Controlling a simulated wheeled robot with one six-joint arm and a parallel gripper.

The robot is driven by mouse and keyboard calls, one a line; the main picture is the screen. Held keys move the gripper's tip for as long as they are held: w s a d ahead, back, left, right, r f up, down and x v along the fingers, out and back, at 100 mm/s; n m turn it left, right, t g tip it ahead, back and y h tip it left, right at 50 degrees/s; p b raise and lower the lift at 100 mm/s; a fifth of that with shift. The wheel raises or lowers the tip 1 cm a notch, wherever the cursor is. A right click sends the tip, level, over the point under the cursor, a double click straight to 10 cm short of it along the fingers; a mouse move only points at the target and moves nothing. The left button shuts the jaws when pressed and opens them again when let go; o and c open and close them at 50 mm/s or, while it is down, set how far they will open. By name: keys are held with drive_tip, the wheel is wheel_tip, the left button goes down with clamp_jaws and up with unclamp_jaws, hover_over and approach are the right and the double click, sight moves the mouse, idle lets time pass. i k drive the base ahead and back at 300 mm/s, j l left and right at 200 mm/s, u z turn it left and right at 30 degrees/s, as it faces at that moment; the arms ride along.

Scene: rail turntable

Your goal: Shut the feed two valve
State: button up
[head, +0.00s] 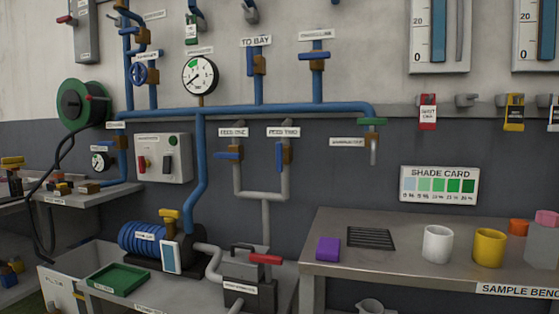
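The feed two valve (287,156) is a brass body under the "FEED TWO" label (283,132). Its blue lever (279,158) points vertically, in line with the grey pipe (286,183) below it. To its left, the feed one valve (236,153) has its blue lever (227,156) lying horizontally, across its pipe. Both pipes join into one grey pipe lower down. My gripper is not in view. Nothing is seen touching the feed two lever.
A blue main pipe (270,112) runs above the valves. A green-handled valve (372,122) is to the right. Below are the sample bench (400,272) with cups, a blue pump (142,238) and a red-handled box (250,266).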

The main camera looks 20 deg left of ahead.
sight(278, 146)
drive_tip(key=i+l, duration=0.1)
drive_tip(key=i, duration=0.9)
drive_tip(key=j+u, duration=0.05)
